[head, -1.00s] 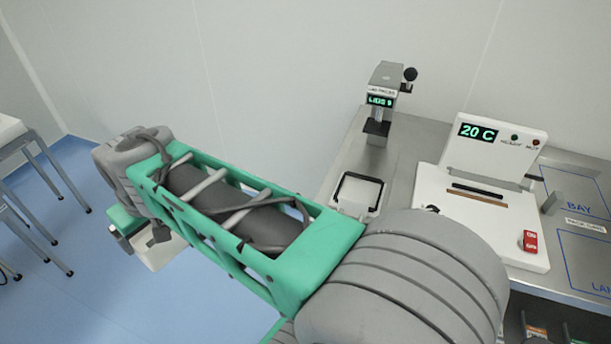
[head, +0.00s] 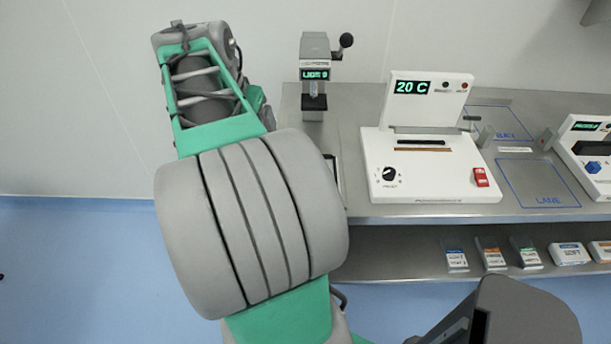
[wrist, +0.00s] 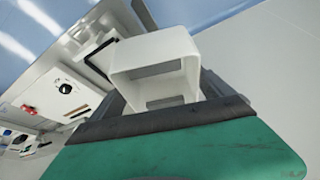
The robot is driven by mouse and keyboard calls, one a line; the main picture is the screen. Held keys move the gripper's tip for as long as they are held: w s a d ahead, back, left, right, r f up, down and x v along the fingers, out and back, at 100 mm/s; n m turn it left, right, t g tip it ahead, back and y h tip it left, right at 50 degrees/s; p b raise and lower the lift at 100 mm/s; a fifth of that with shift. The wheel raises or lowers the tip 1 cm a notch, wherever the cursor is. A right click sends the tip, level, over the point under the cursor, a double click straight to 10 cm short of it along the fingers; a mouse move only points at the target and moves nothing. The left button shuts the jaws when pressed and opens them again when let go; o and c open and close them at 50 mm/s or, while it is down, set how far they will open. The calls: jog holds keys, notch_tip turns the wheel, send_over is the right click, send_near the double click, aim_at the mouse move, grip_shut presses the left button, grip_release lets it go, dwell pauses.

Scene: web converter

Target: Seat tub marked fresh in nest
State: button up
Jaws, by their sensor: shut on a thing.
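My gripper (wrist: 165,118) is shut on a white tub (wrist: 150,62) in the wrist view; the tub is tilted in the picture and held clear of the bench. No marking on it is readable, so I cannot tell whether it says fresh. In the head view my arm hides the gripper and the tub. The lid press (head: 314,78), with a green display, stands at the bench's left end. The black-edged nest (head: 337,172) in front of it is almost wholly hidden by my arm; what looks like its dark frame shows beyond the tub in the wrist view (wrist: 96,50).
A white sealer-like machine (head: 430,172) reading 20 C stands right of the press. Blue outlined areas, one marked LANE (head: 540,184), lie further right, beside another white machine (head: 590,150). Several small packs (head: 492,254) sit on the lower shelf.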

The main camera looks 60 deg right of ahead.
jog(key=s+d+m+g+y+b, duration=0.15)
jog(key=s+d+m, duration=0.3)
jog(key=s, duration=0.45)
jog(key=s+d+m+g+p, duration=0.1)
jog(key=s+d+m+g, duration=0.15)
jog(key=s+m, duration=0.4)
jog(key=s+d+m+g+y+b, duration=0.1)
jog(key=s+d+m, duration=0.3)
jog(key=s, duration=0.6)
jog(key=w+f+b, duration=0.1)
jog(key=w+f, duration=0.2)
jog(key=w, duration=0.1)
jog(key=w+a+f+b, duration=0.1)
jog(key=w+f, duration=0.2)
jog(key=w, duration=0.1)
jog(key=w+f+b, duration=0.1)
jog(key=w+f, duration=0.2)
jog(key=w, duration=0.1)
jog(key=shift+w+a+f, duration=0.2)
jog(key=shift+w+a, duration=0.05)
jog(key=shift+w, duration=0.15)
jog(key=f, duration=0.2)
jog(key=f+b, duration=0.1)
jog(key=shift+w, duration=0.25)
jog(key=shift+f, duration=0.2)
jog(key=o, duration=1.1)
